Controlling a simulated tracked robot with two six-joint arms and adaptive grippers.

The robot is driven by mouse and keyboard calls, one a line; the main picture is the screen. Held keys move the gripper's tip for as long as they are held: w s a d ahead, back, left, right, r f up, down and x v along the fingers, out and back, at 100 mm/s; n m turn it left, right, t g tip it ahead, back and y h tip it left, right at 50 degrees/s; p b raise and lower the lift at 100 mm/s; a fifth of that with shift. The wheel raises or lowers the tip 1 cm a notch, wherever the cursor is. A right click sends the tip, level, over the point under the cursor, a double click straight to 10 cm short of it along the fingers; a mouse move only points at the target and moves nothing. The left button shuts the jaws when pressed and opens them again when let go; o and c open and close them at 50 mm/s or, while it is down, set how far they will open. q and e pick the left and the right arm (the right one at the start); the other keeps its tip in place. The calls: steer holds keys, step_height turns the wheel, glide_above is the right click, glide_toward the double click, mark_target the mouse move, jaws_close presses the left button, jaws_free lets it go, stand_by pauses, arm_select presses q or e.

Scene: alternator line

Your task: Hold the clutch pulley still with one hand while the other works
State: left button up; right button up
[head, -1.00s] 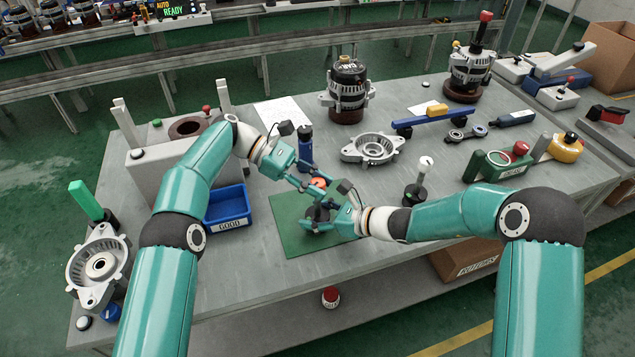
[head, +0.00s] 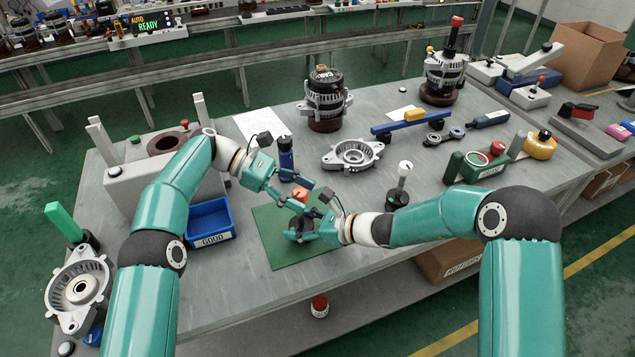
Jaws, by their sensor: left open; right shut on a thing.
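The clutch pulley (head: 297,229) is a small dark round part on the green mat (head: 278,254), mostly hidden by the fingers. My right gripper (head: 303,226) is shut on it from the right, low over the mat. My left gripper (head: 287,200) is open and comes in from the upper left, its fingertips just above the pulley. A small orange-red piece (head: 300,193) shows between the two grippers. Whether the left fingers touch it or the pulley cannot be told.
A blue bin (head: 212,239) marked GOOD stands left of the mat. A dark blue bottle-like tool (head: 286,157) stands behind the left gripper. A silver housing (head: 353,154) and an alternator (head: 325,100) lie further back. A white-topped tool (head: 401,180) stands to the right.

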arm_select(q)
steer(key=shift+r+n+t, duration=0.1)
steer(key=shift+n+t, duration=0.3)
steer(key=shift+n+t+h, duration=0.3)
steer(key=shift+t, duration=0.1)
steer(key=shift+n, duration=0.3)
steer(key=n+t, duration=0.4)
steer(key=t, duration=0.1)
steer(key=shift+s+t, duration=0.1)
steer(key=shift+t, duration=0.3)
steer(key=n+t+y, duration=0.2)
steer(key=n+t, duration=0.3)
steer(key=shift+n, duration=0.4)
steer(key=s+a+r+t, duration=0.1)
steer(key=s+a+r, duration=0.3)
steer(key=s+a, duration=0.3)
steer(key=w+d+r+m+g, duration=0.1)
steer(key=d+r+m+g, duration=0.1)
steer(key=d+m, duration=0.3)
steer(key=d+r+m+g, duration=0.3)
steer(key=d+m+g, duration=0.2)
steer(key=d, duration=0.4)
steer(key=shift+w+d+r, duration=0.2)
steer(key=shift+w+r, duration=0.15)
steer(key=shift+w, duration=0.05)
